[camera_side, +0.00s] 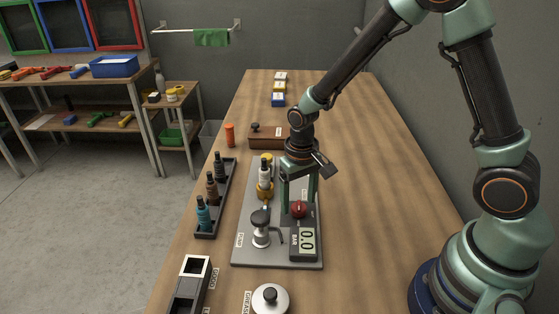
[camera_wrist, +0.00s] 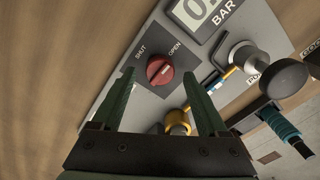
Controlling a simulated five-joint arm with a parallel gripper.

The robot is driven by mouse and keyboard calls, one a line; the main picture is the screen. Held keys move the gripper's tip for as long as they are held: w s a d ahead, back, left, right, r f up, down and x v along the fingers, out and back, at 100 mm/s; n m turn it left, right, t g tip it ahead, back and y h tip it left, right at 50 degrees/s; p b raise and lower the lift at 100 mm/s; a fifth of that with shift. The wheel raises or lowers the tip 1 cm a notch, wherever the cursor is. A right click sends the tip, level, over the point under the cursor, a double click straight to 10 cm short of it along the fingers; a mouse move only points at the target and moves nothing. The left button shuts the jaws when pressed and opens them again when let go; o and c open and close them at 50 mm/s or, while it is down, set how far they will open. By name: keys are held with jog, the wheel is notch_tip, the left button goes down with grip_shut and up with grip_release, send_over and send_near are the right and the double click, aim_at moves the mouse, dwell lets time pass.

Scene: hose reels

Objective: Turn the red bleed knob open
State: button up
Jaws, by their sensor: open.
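The red bleed knob (camera_side: 299,208) sits on the grey panel (camera_side: 248,220), below my gripper (camera_side: 299,196) in the side view. In the wrist view the red knob (camera_wrist: 159,68) shows a pale pointer line, with the words SHUT (camera_wrist: 141,51) and OPEN (camera_wrist: 174,47) printed above it. The line leans towards the OPEN side, but its exact setting is hard to tell. My gripper (camera_wrist: 160,98) is open, its two green fingers apart on either side of the knob. I cannot tell whether they touch it.
A BAR display (camera_side: 307,241) is in front of the knob. A pump with a black knob (camera_side: 260,218) and a brass fitting (camera_side: 264,190) stand left of it. The table's right side is clear.

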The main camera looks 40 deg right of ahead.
aim_at(298, 204)
notch_tip(298, 204, up, 11)
dwell(0.3)
jog(key=shift+r, duration=0.1)
jog(key=s+d+r+n+t, duration=0.2)
jog(key=s+d+r+t, duration=0.3)
jog(key=s+r, duration=0.3)
jog(key=shift+s+r+t, duration=0.25)
jog(key=shift+r+t, duration=0.05)
jog(key=shift+r, duration=1.1)
